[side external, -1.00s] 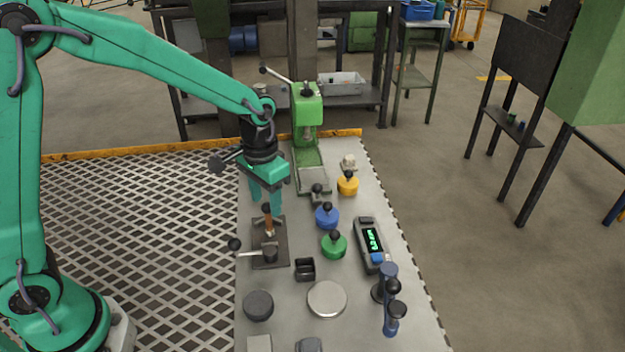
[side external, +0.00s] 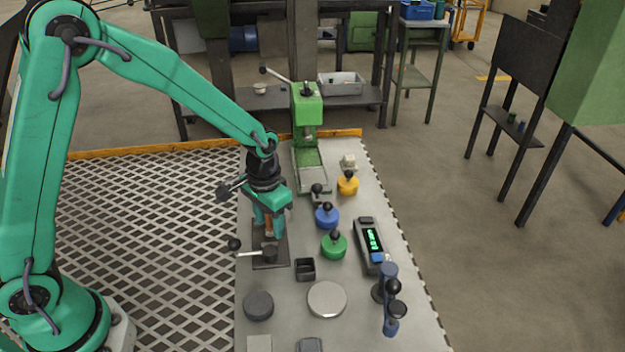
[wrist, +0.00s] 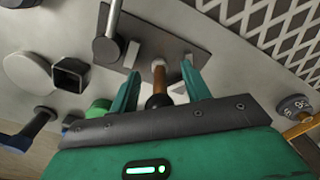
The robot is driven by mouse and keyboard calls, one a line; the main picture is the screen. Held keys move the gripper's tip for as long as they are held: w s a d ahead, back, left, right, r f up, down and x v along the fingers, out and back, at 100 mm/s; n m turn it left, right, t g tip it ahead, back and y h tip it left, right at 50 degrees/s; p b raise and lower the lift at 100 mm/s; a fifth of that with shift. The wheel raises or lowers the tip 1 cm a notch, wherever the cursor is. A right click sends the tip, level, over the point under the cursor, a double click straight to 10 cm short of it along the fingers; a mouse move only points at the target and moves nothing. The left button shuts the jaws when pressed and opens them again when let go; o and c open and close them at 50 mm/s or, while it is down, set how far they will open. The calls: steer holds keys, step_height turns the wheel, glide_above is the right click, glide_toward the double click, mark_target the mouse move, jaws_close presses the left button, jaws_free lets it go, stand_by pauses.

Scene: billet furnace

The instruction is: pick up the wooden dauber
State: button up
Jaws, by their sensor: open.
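The wooden dauber (side external: 268,227) stands on a dark plate (side external: 270,262), its brown wood showing between my fingers in the side view. In the wrist view the dauber (wrist: 158,84) has a pale lower end and a dark round top toward the camera. My gripper (side external: 268,232) is open and points down, with one finger on each side of the dauber. In the wrist view my gripper (wrist: 160,75) shows gaps between both fingers and the dauber. The dauber's top is hidden in the side view.
A lever with a black knob (side external: 234,244) stands on the same plate, close to my fingers. A black square cup (side external: 305,269), a green knobbed pot (side external: 334,246) and a blue one (side external: 327,216) are to the right. A green press (side external: 307,115) stands behind.

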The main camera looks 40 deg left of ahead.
stand_by(0.5)
jaws_close()
steer(key=shift+r, duration=0.75)
step_height(320, 180, up, 2)
steer(key=shift+r, duration=0.15)
steer(key=s+d+r, duration=0.7)
steer(key=s+d, duration=0.1)
steer(key=shift+d, duration=0.35)
steer(key=shift+w+a, duration=0.1)
